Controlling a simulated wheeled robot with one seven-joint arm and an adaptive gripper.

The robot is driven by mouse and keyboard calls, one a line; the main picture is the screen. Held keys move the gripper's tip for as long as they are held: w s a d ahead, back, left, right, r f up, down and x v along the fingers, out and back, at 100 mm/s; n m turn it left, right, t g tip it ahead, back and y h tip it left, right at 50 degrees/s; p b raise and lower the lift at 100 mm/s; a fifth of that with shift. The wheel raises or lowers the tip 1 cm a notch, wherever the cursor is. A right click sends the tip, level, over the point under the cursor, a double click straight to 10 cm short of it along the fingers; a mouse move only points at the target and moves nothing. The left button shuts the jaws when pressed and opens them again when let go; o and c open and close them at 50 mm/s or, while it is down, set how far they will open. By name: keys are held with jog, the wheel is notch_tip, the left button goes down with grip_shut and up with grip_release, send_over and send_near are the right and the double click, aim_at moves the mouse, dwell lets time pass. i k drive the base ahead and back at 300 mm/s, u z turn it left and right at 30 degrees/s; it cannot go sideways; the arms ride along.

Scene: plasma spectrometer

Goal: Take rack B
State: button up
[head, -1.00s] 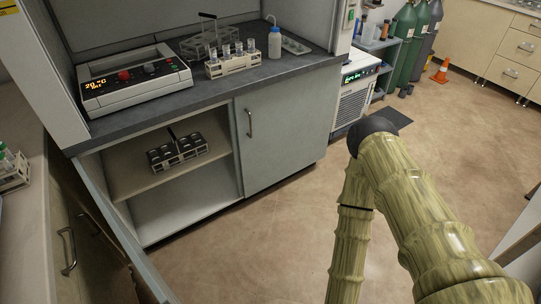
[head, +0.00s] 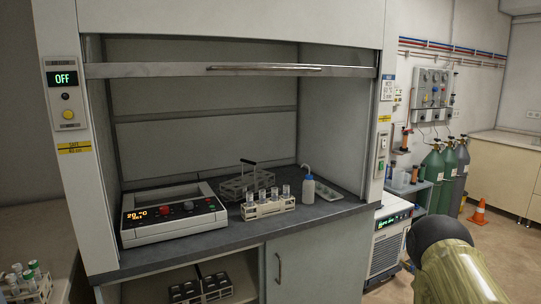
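No rack shows a readable letter, so I cannot tell which one is rack B. A pale rack with several clear tubes (head: 268,209) stands on the fume hood's dark worktop. Behind it is a grey rack with an upright black handle (head: 236,187). A dark rack (head: 201,289) is on the shelf of the cabinet below, partly cut off by the frame's bottom edge. Another rack with white- and green-capped tubes (head: 28,285) stands on the bench at the lower left. My gripper is not in view; only part of my arm shows at the lower right.
A grey instrument with a lit display (head: 172,216) is left of the pale rack. A wash bottle (head: 308,190) and a small tray (head: 328,192) are to its right. The hood sash (head: 230,70) is raised. A closed cabinet door (head: 312,268) is beside the open compartment.

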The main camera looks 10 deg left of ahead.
aim_at(201, 292)
jog(key=z, duration=1.4)
jog(key=i, duration=1.5)
jog(key=u, duration=2.55)
